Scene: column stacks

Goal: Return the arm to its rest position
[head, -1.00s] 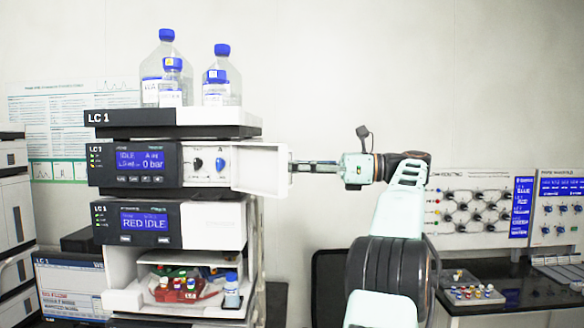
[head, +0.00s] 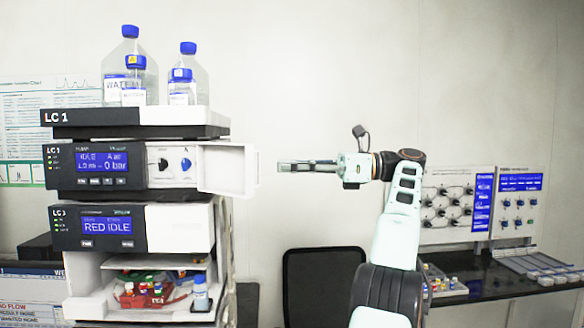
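My gripper (head: 284,166) is at the end of my raised arm, in the middle of the head view. It points left and is seen side-on, so I cannot tell whether its fingers are apart or together. No object shows in it. It is clear of the LC 1 stack (head: 140,117) on the left, with a gap between the fingertips and the open white door (head: 228,170) of the pump module (head: 110,165). My arm rises from the lower right and bends at the top toward the stack.
Bottles (head: 130,75) with blue caps stand on top of the stack. An open bay below holds a red tray (head: 133,299) and a small blue-capped bottle (head: 200,295). A dark chair back (head: 315,285) is behind my arm. A black bench (head: 490,275) with valve panels is at right.

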